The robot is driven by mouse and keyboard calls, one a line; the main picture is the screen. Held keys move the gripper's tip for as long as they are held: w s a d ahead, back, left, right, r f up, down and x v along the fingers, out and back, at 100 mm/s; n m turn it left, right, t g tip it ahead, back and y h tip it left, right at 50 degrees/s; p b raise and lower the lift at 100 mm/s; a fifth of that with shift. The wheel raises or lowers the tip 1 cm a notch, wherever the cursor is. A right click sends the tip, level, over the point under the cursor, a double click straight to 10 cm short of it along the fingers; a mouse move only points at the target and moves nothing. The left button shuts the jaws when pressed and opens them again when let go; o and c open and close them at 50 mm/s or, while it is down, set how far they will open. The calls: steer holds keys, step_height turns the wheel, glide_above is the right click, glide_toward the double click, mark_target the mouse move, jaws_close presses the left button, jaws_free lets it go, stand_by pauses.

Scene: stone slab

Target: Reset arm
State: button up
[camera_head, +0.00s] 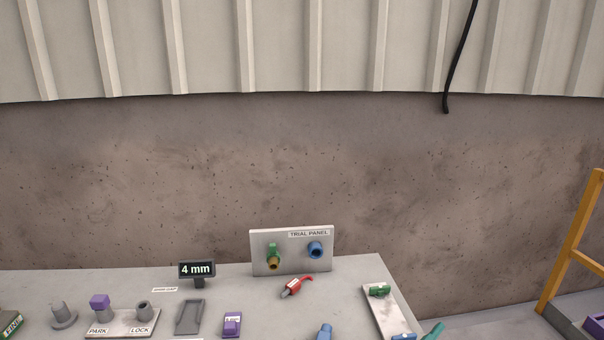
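My gripper and arm do not show in the head view, so the gripper's state and pose are hidden. The grey stone slab (225,285) fills the bottom of the view. On its back edge stands a white board labelled TRIAL PANEL (291,253). The board carries a green and brass fitting (273,257) at left and a blue round fitting (315,250) at right. A red-handled piece (297,286) with a grey end lies in front of the board.
A 4 mm sign (197,269) stands at the slab's back. A PARK/LOCK plate (122,324), grey holder (189,317) and purple block (232,324) lie left. A light tray (387,313) with a green piece (379,290) lies right. A yellow frame (573,240) stands far right; a black cable (459,58) hangs above.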

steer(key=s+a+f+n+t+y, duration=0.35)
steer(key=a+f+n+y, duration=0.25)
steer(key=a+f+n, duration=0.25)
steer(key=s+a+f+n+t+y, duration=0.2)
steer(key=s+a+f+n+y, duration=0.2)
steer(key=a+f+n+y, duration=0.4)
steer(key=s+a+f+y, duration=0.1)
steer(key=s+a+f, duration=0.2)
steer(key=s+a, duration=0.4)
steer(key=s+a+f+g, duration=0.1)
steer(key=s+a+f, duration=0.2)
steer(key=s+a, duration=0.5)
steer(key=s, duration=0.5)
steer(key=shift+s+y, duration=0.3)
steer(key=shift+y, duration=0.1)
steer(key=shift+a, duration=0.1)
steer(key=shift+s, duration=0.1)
